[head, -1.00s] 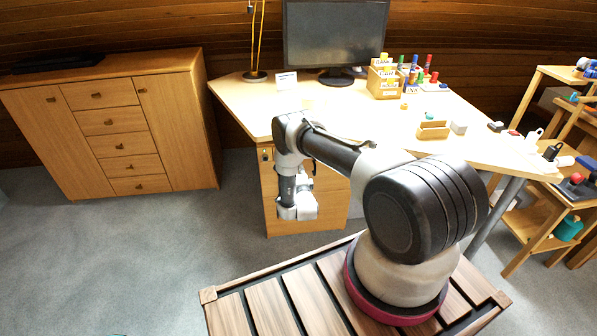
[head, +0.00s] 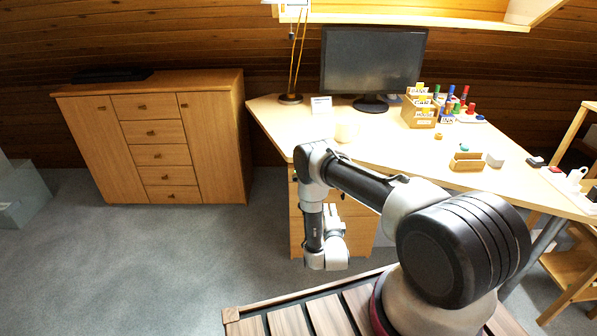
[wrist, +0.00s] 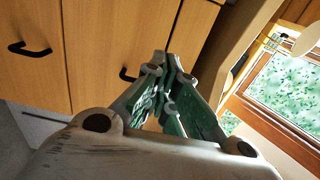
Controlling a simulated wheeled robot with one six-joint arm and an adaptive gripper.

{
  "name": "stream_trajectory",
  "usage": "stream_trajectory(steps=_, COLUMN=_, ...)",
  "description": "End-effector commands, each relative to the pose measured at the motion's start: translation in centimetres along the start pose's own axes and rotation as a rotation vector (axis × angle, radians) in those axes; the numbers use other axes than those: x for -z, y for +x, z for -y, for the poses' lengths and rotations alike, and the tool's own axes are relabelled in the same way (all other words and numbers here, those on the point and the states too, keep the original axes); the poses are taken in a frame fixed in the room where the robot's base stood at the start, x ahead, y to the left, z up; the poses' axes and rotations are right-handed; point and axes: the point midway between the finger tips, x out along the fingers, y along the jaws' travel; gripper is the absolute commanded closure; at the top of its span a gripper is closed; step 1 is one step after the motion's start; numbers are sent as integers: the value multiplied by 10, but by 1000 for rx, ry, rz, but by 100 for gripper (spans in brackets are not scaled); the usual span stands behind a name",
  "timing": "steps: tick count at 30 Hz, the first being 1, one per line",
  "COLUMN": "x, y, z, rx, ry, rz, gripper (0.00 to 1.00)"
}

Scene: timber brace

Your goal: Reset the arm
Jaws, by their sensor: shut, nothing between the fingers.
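My arm is bent in front of the desk (head: 385,155) in the head view, its forearm hanging down. My gripper (head: 333,212) is low in front of the desk's drawer unit (head: 362,228). In the wrist view my gripper (wrist: 168,70) has its fingers together, with nothing between them. Wooden drawer fronts with black handles (wrist: 30,48) lie beyond the fingertips; I see no contact.
The desk carries a monitor (head: 372,62), a card box (head: 421,108), a small wooden tray (head: 467,162) and a lamp (head: 290,98). A wooden cabinet (head: 155,145) stands at the left wall. The carpet (head: 170,255) between is clear.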

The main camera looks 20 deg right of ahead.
Motion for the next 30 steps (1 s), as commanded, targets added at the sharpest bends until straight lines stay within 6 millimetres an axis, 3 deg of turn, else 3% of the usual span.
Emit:
stream_trajectory(steps=4, x=0, y=0, z=-2, rx=-9, ry=-47, rz=0, gripper=100)
stream_trajectory(steps=8, x=1, y=-5, z=-46, rx=-195, ry=-218, rz=18, gripper=100)
stream_trajectory(steps=11, x=5, y=-34, z=-100, rx=-440, ry=-388, rz=88, gripper=100)
stream_trajectory(steps=13, x=9, y=-64, z=-133, rx=-612, ry=-498, rz=160, gripper=100)
stream_trajectory(steps=15, x=8, y=-85, z=-148, rx=-765, ry=-599, rz=250, gripper=100)
stream_trajectory(steps=17, x=4, y=-100, z=-148, rx=-880, ry=-676, rz=340, gripper=100)
stream_trajectory(steps=20, x=-5, y=-118, z=-124, rx=-1045, ry=-796, rz=514, gripper=100)
stream_trajectory(steps=23, x=-13, y=-131, z=-80, rx=-1163, ry=-894, rz=698, gripper=100)
stream_trajectory(steps=30, x=-18, y=-164, z=69, rx=-1296, ry=-1062, rz=1100, gripper=100)
